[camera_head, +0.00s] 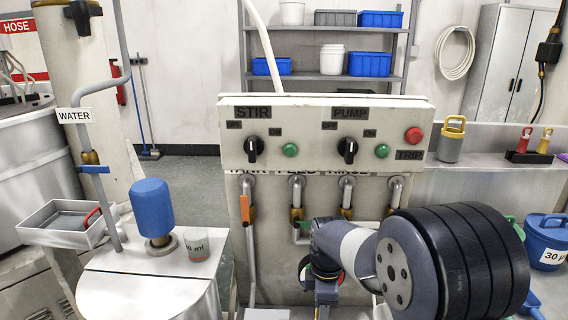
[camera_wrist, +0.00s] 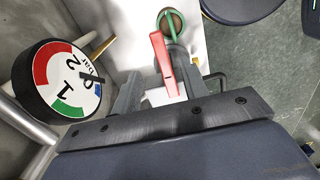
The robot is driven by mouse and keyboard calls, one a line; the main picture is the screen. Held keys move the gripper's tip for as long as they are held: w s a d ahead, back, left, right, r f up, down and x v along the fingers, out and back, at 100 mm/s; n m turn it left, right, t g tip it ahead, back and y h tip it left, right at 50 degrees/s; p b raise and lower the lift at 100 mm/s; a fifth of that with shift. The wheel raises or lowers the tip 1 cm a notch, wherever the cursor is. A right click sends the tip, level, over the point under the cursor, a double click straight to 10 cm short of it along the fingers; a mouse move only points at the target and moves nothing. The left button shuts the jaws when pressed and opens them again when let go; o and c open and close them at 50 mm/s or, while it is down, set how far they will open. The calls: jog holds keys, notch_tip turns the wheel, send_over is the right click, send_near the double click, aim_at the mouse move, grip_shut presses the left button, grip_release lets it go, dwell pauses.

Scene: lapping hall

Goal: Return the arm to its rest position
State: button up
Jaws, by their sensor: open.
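My arm reaches from the lower right of the head view toward the pipes under the control panel (camera_head: 327,130). My gripper (camera_wrist: 158,88) shows in the wrist view with its two fingers apart and nothing clearly held. A red lever (camera_wrist: 162,62) appears between or just beyond the fingers; I cannot tell whether they touch it. A round pressure gauge (camera_wrist: 62,82) with red, green and blue bands is at the left of that view. In the head view my arm hides much of the area around the gripper.
An orange-handled valve (camera_head: 245,208) and other pipes hang below the panel. A yellow-handled weight (camera_head: 451,141) and a blue bucket (camera_head: 547,240) are at the right.

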notch_tip(320, 180, down, 7)
jog(key=shift+s+m, duration=0.45)
jog(key=shift+m, duration=0.45)
